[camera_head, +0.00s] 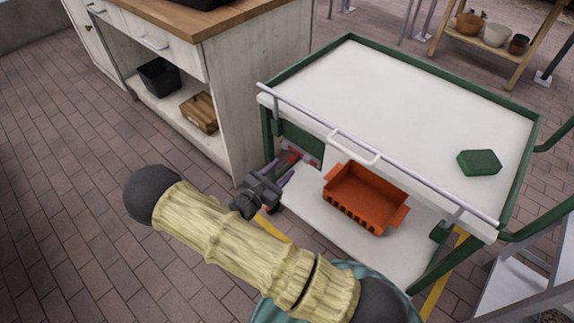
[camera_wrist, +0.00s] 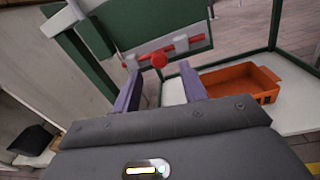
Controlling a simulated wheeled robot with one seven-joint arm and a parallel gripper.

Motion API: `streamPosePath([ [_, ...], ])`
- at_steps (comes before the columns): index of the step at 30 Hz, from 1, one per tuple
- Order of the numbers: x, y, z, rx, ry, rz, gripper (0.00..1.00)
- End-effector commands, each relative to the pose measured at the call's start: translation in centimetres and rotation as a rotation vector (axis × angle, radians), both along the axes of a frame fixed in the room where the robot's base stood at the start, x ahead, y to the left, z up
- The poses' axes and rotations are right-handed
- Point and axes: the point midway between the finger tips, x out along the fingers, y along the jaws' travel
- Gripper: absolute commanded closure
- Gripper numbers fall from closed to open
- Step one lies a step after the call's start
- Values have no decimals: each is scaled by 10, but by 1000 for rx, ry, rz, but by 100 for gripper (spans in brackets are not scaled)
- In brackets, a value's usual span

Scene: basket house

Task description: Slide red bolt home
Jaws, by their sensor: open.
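In the head view the bolt (camera_head: 294,155) is a small red patch under the cart's left front corner. My gripper (camera_wrist: 158,82) is open, its two purple fingers apart and pointing toward the bolt, with the knob seen between and beyond the fingertips. Nothing is between the fingers. In the head view my gripper (camera_head: 285,173) is just in front of the bolt and partly hides that area. Whether a finger touches the bolt is unclear.
An orange basket (camera_head: 365,197) sits on the cart's lower shelf, right of my gripper. A white handle rail (camera_head: 370,152) runs along the cart's front edge above. A green block (camera_head: 479,162) lies on the cart top. A white cabinet (camera_head: 236,100) stands close on the left.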

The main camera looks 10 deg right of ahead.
Motion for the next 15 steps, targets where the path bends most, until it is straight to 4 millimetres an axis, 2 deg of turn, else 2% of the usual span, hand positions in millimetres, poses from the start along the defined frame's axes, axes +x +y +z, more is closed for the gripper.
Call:
streamPosePath([
  [1,5,-8,-1,-1,-1,-4,57],
  [6,19,-23,-1,0,0,-1,57],
  [15,23,-27,0,0,0,0,57],
])
